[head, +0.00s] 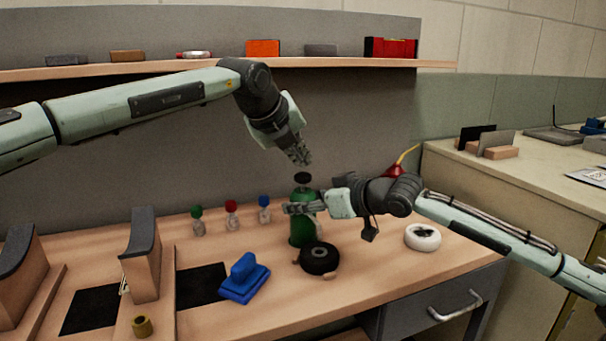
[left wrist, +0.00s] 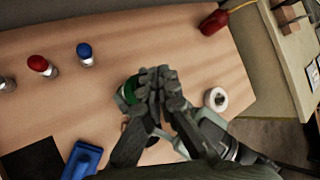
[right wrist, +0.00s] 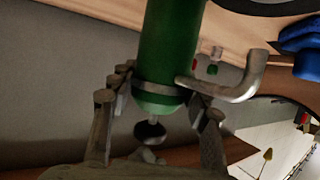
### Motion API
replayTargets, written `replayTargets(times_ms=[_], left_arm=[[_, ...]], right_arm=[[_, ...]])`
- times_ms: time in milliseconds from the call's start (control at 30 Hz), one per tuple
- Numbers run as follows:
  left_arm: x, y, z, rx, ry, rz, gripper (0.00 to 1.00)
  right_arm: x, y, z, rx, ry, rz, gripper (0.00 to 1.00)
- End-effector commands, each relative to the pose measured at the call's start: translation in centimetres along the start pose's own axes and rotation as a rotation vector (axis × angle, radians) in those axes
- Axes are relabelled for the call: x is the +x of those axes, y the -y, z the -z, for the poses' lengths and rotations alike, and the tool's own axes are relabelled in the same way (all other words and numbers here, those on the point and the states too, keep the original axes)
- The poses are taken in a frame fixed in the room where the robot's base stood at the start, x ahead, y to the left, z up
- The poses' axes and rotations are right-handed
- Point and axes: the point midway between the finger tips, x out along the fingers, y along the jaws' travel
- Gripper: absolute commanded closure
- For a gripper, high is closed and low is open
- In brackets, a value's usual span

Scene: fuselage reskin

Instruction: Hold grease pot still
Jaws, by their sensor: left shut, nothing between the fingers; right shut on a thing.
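The grease pot (head: 302,234) is a green upright cylinder with a black knob on top (head: 303,178), standing on the bench. My right gripper (head: 302,208) is shut on the pot's upper part. In the right wrist view the green pot (right wrist: 168,45) appears upside down between the fingers (right wrist: 160,98), with a metal handle at its side and the black knob (right wrist: 150,134) beyond. My left gripper (head: 303,158) is shut and empty just above the knob. In the left wrist view its closed fingers (left wrist: 155,78) hide most of the pot (left wrist: 130,90).
A white roll (head: 422,237) is to the right, a blue block (head: 243,278) to the left. Bottles with green, red (head: 232,212) and blue caps stand behind left. A red can (head: 394,171) is behind my right arm.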

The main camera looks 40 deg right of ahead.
Motion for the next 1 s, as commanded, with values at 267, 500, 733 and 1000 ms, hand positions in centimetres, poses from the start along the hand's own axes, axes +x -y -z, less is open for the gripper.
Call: replayTargets(times_ms=[267,500,733,1000], left_arm=[[0.55,-0.43,0.42,0.000,-0.001,0.000,1.00],[0.56,-0.44,0.40,0.000,0.000,0.000,1.00],[0.66,-0.52,0.47,0.000,0.000,0.000,1.00],[0.89,-0.69,0.63,0.000,0.000,0.000,1.00]], right_arm=[[0.00,0.02,0.01,0.000,0.000,0.000,1.00],[0.00,0.01,0.01,0.000,0.000,0.000,1.00],[0.00,0.01,0.01,0.000,0.000,0.000,1.00],[0.00,0.01,0.01,0.000,0.000,0.000,1.00]])
